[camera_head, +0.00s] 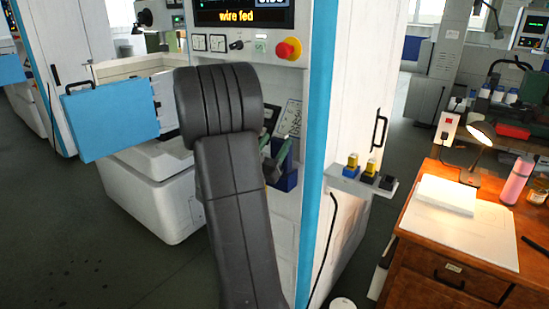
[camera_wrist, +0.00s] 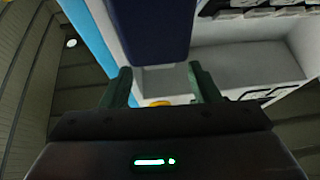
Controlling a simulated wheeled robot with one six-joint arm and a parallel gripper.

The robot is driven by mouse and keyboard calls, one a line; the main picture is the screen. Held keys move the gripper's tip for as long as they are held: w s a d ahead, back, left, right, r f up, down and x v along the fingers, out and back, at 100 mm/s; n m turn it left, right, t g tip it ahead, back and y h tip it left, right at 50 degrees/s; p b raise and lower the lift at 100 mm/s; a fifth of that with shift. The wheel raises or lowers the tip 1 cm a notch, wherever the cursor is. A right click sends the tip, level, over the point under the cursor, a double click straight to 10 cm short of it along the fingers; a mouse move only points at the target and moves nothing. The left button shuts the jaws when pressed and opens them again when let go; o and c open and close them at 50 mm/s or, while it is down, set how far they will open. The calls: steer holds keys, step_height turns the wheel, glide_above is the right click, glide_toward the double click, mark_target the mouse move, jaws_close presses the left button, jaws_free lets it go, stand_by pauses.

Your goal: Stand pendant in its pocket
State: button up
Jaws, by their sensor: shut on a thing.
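My gripper (camera_head: 277,152) shows two green fingers in front of the white machine, partly hidden behind my dark arm. In the wrist view my gripper (camera_wrist: 162,80) is shut on a light grey piece, apparently the pendant (camera_wrist: 165,80), with a yellow part close to the palm. A dark blue block, apparently the pocket (camera_head: 287,180), is on the machine front just below the fingers. The blue block (camera_wrist: 150,30) fills the top centre of the wrist view, beyond the fingertips. I cannot tell whether the pendant touches it or is inside it.
A red emergency stop (camera_head: 288,48) sits on the machine panel above. A small shelf (camera_head: 350,181) with yellow-topped items projects at the right. An open light blue door (camera_head: 110,115) stands left. A wooden desk (camera_head: 455,240) is at the right. Floor is clear at lower left.

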step_height(320, 180, down, 5)
steer(key=shift+w+d+r+p, duration=0.1)
steer(key=shift+w+r+p, duration=0.05)
steer(key=shift+p, duration=0.25)
steer(key=shift+f+b, duration=0.2)
steer(key=shift+b, duration=0.15)
steer(key=o, duration=1.6)
steer(key=shift+r, duration=0.15)
steer(key=b+v, duration=0.2)
steer(key=v, duration=1)
steer(key=shift+b, duration=0.4)
steer(key=shift+r, duration=0.1)
